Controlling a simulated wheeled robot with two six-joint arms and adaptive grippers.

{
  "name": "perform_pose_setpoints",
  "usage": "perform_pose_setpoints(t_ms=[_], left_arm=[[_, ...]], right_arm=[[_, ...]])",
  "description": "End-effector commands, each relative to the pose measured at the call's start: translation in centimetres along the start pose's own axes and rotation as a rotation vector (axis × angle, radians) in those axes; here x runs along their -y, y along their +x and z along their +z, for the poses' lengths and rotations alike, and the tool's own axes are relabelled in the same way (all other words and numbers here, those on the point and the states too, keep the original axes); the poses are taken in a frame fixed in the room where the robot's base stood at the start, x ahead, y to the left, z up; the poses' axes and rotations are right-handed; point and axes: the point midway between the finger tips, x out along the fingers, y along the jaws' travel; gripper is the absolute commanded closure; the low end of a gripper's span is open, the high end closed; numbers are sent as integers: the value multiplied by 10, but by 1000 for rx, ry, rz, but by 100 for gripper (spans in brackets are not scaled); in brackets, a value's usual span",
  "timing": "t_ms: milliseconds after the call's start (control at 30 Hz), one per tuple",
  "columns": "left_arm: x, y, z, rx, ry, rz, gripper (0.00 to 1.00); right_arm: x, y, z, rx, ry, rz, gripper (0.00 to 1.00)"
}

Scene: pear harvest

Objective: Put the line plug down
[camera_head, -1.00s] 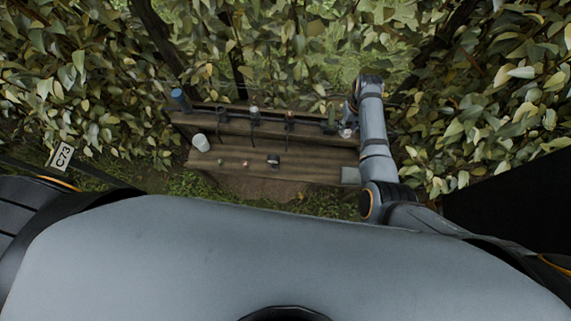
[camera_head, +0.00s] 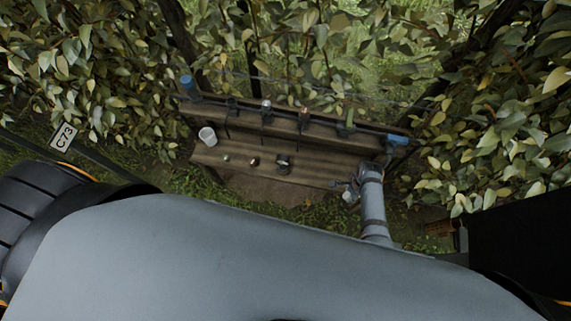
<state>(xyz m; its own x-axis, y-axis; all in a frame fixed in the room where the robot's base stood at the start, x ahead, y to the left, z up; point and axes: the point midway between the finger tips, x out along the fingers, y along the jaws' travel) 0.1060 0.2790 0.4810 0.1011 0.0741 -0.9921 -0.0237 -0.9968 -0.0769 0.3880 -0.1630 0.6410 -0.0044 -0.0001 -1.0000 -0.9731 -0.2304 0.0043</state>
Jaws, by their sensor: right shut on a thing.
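My right gripper (camera_head: 346,188) is at the right end of the wooden bench's lower plank (camera_head: 310,176), near its front edge. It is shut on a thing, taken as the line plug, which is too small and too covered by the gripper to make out. I cannot tell whether it touches the plank. My left gripper is not in view.
A white cup (camera_head: 208,137) stands at the plank's left end, with several small dark fittings along its middle. The raised back rail (camera_head: 285,123) carries several upright tools, and a blue item (camera_head: 397,139) lies at its right end. Leaves surround the bench.

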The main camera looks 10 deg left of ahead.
Motion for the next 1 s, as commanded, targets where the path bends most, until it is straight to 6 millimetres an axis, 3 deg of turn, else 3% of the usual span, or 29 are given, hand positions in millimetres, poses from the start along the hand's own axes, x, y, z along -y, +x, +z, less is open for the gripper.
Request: perform_pose_setpoints(t_ms=[200,533,1000], left_arm=[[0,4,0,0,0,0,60],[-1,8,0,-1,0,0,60],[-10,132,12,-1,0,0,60]], right_arm=[[-18,15,2,-1,196,-3,84],[-16,18,2,-1,200,-3,84],[73,69,-10,0,199,-5,84]])
